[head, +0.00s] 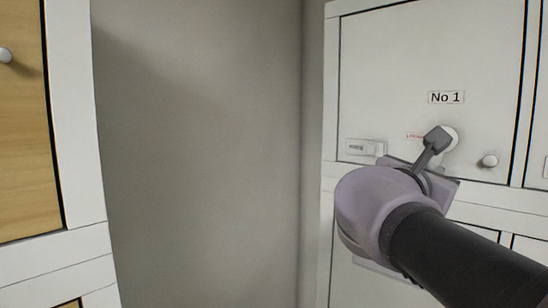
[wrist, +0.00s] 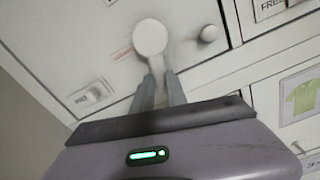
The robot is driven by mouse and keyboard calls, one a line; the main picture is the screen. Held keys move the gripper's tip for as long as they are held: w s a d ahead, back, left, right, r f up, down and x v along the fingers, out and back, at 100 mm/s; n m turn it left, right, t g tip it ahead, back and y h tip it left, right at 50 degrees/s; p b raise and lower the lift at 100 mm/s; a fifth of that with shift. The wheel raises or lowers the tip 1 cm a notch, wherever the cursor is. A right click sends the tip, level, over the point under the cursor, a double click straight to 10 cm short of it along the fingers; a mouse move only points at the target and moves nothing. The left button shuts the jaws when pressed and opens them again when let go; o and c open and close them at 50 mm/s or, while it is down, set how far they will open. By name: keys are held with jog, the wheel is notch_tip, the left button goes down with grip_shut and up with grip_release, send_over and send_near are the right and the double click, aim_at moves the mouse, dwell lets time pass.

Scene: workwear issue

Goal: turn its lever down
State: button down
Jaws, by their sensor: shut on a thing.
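The lever's round white hub (head: 452,136) is on the white door marked No 1 (head: 446,98), on the right of the head view. In the wrist view the hub (wrist: 150,37) is at the top, and the pale lever arm (wrist: 157,66) runs down from it between my fingers. My gripper (head: 434,146) is in front of the door, its grey fingers closed around the lever arm. In the wrist view my gripper (wrist: 158,84) also shows shut on it. The fingers and wrist hide most of the lever in the head view.
A round knob (head: 488,160) sits right of the lever, and a small white latch plate (head: 362,147) to its left. Small red lettering (head: 414,135) beside the hub is too blurred to read. A wooden door (head: 25,120) stands far left; the grey wall between is bare.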

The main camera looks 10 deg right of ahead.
jog(key=shift+s+d+n+p, duration=0.25)
jog(key=shift+s+n, duration=0.05)
jog(key=shift+n, duration=0.35)
jog(key=shift+s+d+n+p, duration=0.2)
jog(key=shift+s+n+p, duration=0.05)
jog(key=shift+n, duration=0.4)
jog(key=c, duration=1.3)
grip_release()
jog(key=shift+d, duration=0.1)
jog(key=b+v, duration=0.2)
jog(key=v, duration=1.5)
jog(key=shift+s+f, duration=0.1)
jog(key=shift+s, duration=0.15)
